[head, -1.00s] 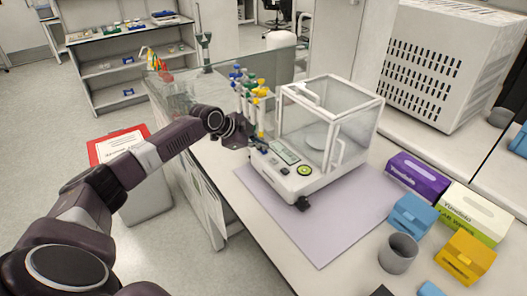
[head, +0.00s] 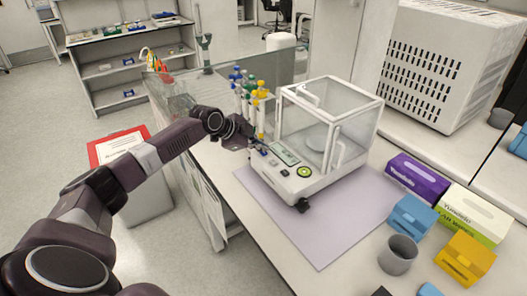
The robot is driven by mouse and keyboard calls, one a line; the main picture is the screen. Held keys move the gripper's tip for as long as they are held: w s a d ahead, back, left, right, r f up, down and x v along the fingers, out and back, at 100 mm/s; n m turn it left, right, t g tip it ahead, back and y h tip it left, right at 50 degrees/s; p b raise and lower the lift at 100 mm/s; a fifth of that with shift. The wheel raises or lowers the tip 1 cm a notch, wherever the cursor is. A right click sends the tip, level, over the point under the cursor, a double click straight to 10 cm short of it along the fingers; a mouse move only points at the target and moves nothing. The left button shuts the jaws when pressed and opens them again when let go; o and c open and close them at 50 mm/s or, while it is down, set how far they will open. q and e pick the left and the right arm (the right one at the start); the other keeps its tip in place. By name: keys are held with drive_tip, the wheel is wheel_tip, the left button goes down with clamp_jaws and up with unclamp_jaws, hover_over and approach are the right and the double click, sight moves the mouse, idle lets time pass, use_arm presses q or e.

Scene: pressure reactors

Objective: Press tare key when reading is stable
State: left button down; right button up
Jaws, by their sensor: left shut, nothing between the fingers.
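The balance (head: 299,183) is a white instrument with a clear glass draft shield, standing on a lilac mat (head: 323,244). Its front panel has a small grey display (head: 285,153) and a round green-and-black key (head: 304,172). The reading is too small to make out. My left gripper (head: 262,150) is shut and empty, at the left end of the front panel, close to the display. I cannot tell whether its tips touch the panel. My right gripper is not in view.
Pipettes with coloured tops (head: 247,92) stand right behind my left gripper. Right of the mat are a purple glove box (head: 418,178), a green-and-white box (head: 475,213), blue and yellow boxes and a grey cup (head: 398,255). A large white vented unit (head: 445,65) stands behind.

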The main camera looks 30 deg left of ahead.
sight(262, 153)
use_arm(q)
drive_tip(key=shift+r, duration=0.5)
wheel_tip(262, 153, up, 5)
drive_tip(key=p, duration=0.4)
idle(0.4)
idle(0.5)
